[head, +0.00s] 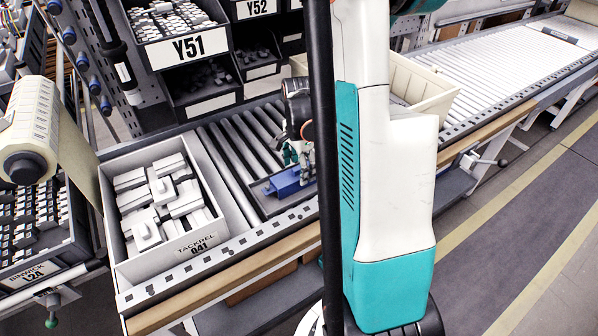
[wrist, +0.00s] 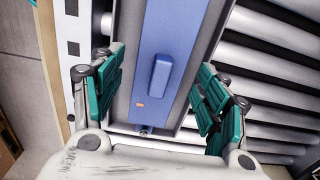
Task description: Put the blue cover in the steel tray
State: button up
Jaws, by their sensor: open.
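The blue cover (head: 284,182) lies in a shallow dark grey tray (head: 262,203) on the roller conveyor. In the wrist view the cover (wrist: 173,30) is a long flat blue plate with a raised block in its middle and a small orange mark. The grey tray rim (wrist: 215,38) runs along its sides. My gripper (wrist: 158,92) is open, with teal fingers on either side of the cover and nothing held. In the head view my gripper (head: 300,153) is just above the cover, partly hidden by my arm. I cannot tell whether the fingers touch the cover.
A grey crate marked TACKREL 041 (head: 192,243), full of white parts, stands left of the tray. A cream bin (head: 425,85) is on the conveyor behind my arm. Shelf bins marked Y51 (head: 188,48) and Y52 stand behind. Bare rollers (head: 232,140) lie around the tray.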

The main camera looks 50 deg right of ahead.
notch_tip(320, 180, up, 9)
jog(key=shift+r, duration=0.15)
dwell(0.7)
jog(key=w+a+r+n+t+h+p, duration=0.1)
jog(key=w+a+r+n+t+p, duration=0.15)
jog(key=w+a+r+n, duration=0.55)
jog(key=w+a+r+n+t+h+p, duration=0.1)
jog(key=a+r+n+p, duration=0.35)
jog(key=a+r, duration=0.75)
jog(key=s+a+f+n+t+b, duration=0.1)
jog(key=s+a+f+n+b, duration=0.1)
jog(key=s, duration=0.3)
jog(key=s+a+f+n+t+y+b, duration=0.1)
jog(key=s+a+f+n+b, duration=0.1)
jog(key=s+f+n, duration=0.1)
jog(key=s+a+f+n+t+b, duration=0.1)
jog(key=s+a+f+n+b, duration=0.1)
jog(key=s, duration=0.6)
notch_tip(320, 180, down, 2)
jog(key=shift+a+f+n+y+b, duration=0.25)
jog(key=shift+a+n+y+b, duration=0.15)
jog(key=shift+n+b, duration=0.15)
jog(key=shift+t, duration=0.25)
